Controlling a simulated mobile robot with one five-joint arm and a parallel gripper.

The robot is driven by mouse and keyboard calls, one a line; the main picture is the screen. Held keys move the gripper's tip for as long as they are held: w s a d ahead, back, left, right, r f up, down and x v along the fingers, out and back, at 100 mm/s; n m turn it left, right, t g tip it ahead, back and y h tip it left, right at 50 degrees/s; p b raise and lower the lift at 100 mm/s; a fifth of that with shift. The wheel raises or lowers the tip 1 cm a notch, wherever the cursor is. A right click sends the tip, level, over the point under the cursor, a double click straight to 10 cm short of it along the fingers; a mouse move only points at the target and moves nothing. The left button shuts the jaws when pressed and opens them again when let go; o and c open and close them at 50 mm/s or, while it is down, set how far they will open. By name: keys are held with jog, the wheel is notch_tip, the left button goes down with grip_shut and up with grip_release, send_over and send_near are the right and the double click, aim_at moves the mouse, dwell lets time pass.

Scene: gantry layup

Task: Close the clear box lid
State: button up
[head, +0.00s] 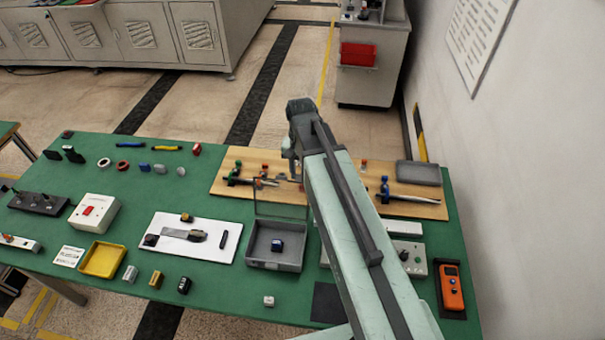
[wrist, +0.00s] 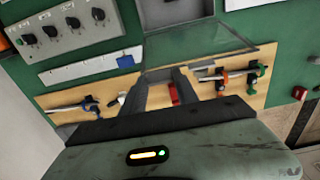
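The clear box (head: 263,264) is a grey open tray on the green table, with a small dark blue block (head: 277,245) inside. Its transparent lid (head: 280,211) stands raised, about upright, at the tray's far edge. In the wrist view the box (wrist: 165,14) is at the top and the lid (wrist: 205,47) spreads below it as a see-through panel. My gripper (head: 292,174) is beyond the lid, above the wooden board. In the wrist view its fingers (wrist: 166,82) are apart with nothing visibly held, close to the lid's edge. Whether they touch it I cannot tell.
A wooden board (head: 233,178) with several clamps lies behind the box. A white mat (head: 165,254) with tools is to its left. A control panel with knobs (head: 411,262) and an orange device (head: 453,290) are to the right. A wall stands at the right.

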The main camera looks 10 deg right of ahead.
grip_shut()
dwell(1.2)
